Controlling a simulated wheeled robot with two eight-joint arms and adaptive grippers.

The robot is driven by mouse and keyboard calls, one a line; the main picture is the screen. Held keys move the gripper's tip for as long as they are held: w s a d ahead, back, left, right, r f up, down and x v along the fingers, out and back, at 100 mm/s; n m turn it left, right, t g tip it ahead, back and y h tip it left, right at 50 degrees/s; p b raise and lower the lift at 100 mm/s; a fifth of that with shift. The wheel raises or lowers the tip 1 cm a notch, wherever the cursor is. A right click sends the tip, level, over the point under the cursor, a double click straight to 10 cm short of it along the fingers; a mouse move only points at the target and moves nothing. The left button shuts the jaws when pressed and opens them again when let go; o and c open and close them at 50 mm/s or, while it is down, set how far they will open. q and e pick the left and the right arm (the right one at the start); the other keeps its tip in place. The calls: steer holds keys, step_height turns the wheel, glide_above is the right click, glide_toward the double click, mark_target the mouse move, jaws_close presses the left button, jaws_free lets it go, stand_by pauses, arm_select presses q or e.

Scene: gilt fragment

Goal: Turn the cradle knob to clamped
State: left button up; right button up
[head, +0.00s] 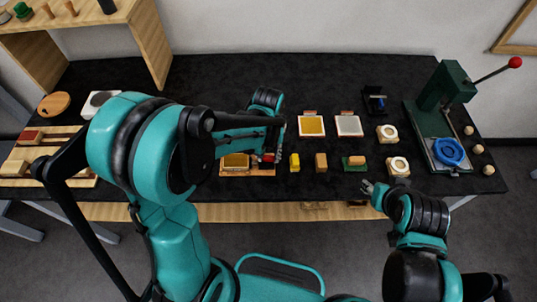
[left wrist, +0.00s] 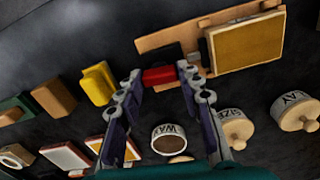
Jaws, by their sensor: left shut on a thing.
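The cradle is a wooden board (head: 262,172) holding a gold panel (head: 236,161); it also shows in the left wrist view as a board (left wrist: 241,21) with a gold panel (left wrist: 245,45). Its red knob (left wrist: 160,76) sits at the board's end, beside a dark block. My left gripper (head: 270,158) is at that end, fingers on either side of the knob, shut on it; the fingertips also show in the left wrist view (left wrist: 160,78). The knob's setting cannot be read. My right gripper (head: 370,187) is open and empty near the table's front edge.
A yellow block (head: 295,162), a tan block (head: 321,162) and a green-based block (head: 354,163) stand right of the cradle. Lidded pots (left wrist: 234,127) lie behind it. A green press (head: 436,110) with a red-tipped lever stands far right. The table's back middle is clear.

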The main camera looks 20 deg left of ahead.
mark_target(268, 156)
arm_select(q)
steer(key=shift+n, duration=0.6)
steer(key=o, duration=1.2)
steer(key=shift+c, duration=0.2)
step_height(268, 156, up, 12)
